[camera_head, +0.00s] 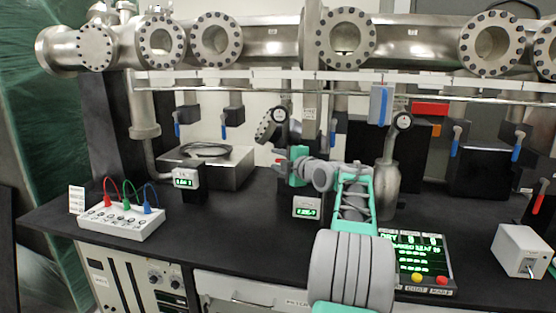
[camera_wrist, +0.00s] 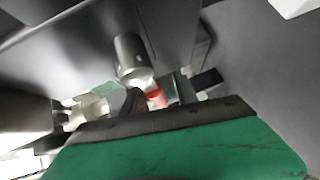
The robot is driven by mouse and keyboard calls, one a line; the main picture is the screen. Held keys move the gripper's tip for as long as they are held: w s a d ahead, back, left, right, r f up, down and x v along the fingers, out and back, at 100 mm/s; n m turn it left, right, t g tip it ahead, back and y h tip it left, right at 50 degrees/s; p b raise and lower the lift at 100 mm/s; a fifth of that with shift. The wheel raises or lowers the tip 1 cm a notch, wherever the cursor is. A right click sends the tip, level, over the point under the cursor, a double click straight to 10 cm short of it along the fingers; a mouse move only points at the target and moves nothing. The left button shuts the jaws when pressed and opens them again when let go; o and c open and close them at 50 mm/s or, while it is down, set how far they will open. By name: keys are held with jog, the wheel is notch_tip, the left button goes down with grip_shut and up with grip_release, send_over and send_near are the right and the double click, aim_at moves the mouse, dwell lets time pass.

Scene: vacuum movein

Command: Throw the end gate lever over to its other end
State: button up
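Several small valves with blue lever handles hang under the steel chamber in the head view: two at the left (camera_head: 177,127) (camera_head: 223,128), others at the right (camera_head: 456,140) (camera_head: 516,148). A red lever handle (camera_head: 538,204) shows at the far right edge. No readable label tells me which is the end gate lever. My gripper (camera_head: 281,163) is over the middle of the bench, pointing left, apart from these handles. Its fingers are too small there to read. The wrist view shows a grey cylinder (camera_wrist: 132,58) and a small red part (camera_wrist: 156,98) close by, blurred.
The black bench (camera_head: 240,222) bears a white box with coloured leads (camera_head: 120,220), a steel box (camera_head: 210,168), a lit panel with buttons (camera_head: 424,262) and a white switch box (camera_head: 520,248). The flanged chamber (camera_head: 270,40) runs above.

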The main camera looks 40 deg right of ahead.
grip_shut()
dwell(0.3)
dwell(1.1)
